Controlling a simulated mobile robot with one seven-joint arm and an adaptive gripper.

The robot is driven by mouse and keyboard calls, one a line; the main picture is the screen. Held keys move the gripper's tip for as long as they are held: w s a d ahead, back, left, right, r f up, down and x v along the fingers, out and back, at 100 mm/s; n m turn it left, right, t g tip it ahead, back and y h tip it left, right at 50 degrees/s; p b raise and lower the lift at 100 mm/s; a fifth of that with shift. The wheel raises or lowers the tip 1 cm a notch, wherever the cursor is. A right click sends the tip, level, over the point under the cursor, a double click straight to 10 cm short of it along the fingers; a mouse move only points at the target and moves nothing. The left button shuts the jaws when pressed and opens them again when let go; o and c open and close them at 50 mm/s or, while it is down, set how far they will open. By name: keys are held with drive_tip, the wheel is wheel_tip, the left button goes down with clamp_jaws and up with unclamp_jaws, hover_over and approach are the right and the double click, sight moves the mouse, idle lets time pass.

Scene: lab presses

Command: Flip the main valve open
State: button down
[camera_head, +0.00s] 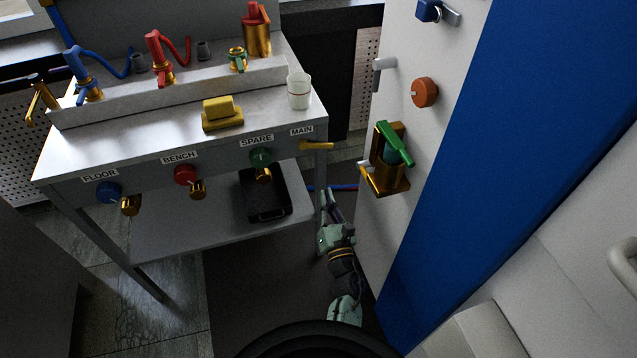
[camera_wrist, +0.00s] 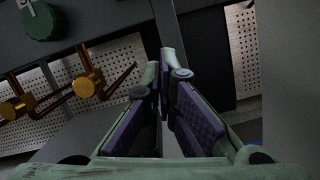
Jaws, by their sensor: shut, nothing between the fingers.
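The MAIN label (camera_head: 301,130) is at the right end of the bench's front panel. Just below it, a yellow lever (camera_head: 316,145) lies nearly level across the panel near the right front corner. My gripper (camera_head: 328,192) is below the lever, beside the bench's right front leg, apart from the lever. In the wrist view my gripper (camera_wrist: 165,65) has its two fingertips together with nothing between them. The yellow lever does not show in the wrist view.
The SPARE green knob (camera_head: 261,157) and its brass spout (camera_head: 263,174) are left of the lever; the knob also shows in the wrist view (camera_wrist: 40,20). A black tray (camera_head: 266,213) sits on the lower shelf. A white cup (camera_head: 299,91) stands above. A wall with a green-handled valve (camera_head: 395,145) is at right.

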sight(323, 150)
drive_tip(key=w+r+p, duration=0.1)
drive_tip(key=w, duration=0.1)
drive_tip(key=w+r+p, duration=0.2)
drive_tip(key=w, duration=0.1)
drive_tip(key=w+a+r+p, duration=0.1)
drive_tip(key=w+r, duration=0.1)
drive_tip(key=w, duration=0.1)
drive_tip(key=shift+r, duration=0.1)
drive_tip(key=shift+d+r+p, duration=0.1)
drive_tip(key=shift+r+p, duration=0.2)
drive_tip(key=shift+p, duration=0.25)
drive_tip(key=shift+w+d+n+b, duration=0.15)
drive_tip(key=shift+n+b, duration=0.25)
drive_tip(key=shift+b, duration=0.25)
drive_tip(key=shift+d+r+n+y+b, duration=0.25)
drive_tip(key=shift+d+n+y+b, duration=0.2)
drive_tip(key=shift+n+b, duration=0.55)
drive_tip(key=shift+w+d+r+n+y, duration=0.1)
drive_tip(key=shift+r+n+y, duration=0.15)
drive_tip(key=shift+r+n, duration=0.5)
drive_tip(key=shift+f, duration=0.15)
